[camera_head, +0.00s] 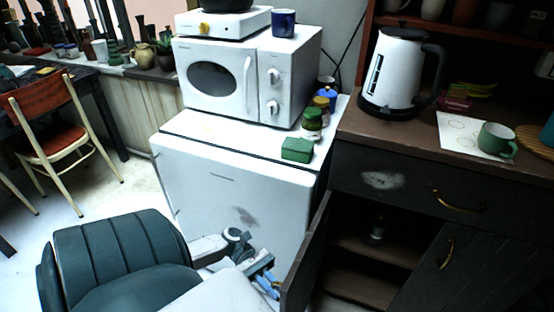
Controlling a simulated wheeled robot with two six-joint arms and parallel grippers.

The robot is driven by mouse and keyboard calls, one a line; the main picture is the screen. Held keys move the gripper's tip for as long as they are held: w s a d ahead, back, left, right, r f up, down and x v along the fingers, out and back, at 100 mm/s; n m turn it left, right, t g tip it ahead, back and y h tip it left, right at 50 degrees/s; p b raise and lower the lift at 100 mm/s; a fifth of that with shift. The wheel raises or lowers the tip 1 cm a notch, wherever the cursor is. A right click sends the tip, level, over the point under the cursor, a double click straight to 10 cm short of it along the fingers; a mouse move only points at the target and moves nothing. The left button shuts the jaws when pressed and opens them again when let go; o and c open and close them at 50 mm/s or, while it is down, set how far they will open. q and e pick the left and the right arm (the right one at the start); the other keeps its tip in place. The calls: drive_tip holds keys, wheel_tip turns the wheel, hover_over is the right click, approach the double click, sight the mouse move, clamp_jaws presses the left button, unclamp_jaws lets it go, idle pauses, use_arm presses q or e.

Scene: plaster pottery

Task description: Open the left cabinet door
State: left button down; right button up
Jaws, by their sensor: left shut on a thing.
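The dark left cabinet door (305,255) stands swung open at the left of the brown cabinet, seen nearly edge-on. The shelves (370,262) behind it are exposed, with a small jar (377,228) on the upper one. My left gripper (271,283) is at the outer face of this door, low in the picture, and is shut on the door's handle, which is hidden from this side. My right gripper is out of view.
A white fridge (235,190) stands just left of the open door, with a microwave (245,80) and jars on top. A teal chair (120,262) is at the front left. A white kettle (397,75) and green mug (497,141) stand on the cabinet top.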

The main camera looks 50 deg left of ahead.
use_arm(q)
drive_tip(key=shift+f, duration=0.1)
drive_tip(key=c, duration=1.8)
unclamp_jaws()
drive_tip(key=shift+c, duration=0.2)
drive_tip(key=shift+a, duration=0.1)
drive_tip(key=shift+a, duration=0.3)
drive_tip(key=a+b, duration=0.1)
drive_tip(key=a, duration=0.9)
drive_tip(key=shift+s+b, duration=0.15)
drive_tip(key=shift+b, duration=0.25)
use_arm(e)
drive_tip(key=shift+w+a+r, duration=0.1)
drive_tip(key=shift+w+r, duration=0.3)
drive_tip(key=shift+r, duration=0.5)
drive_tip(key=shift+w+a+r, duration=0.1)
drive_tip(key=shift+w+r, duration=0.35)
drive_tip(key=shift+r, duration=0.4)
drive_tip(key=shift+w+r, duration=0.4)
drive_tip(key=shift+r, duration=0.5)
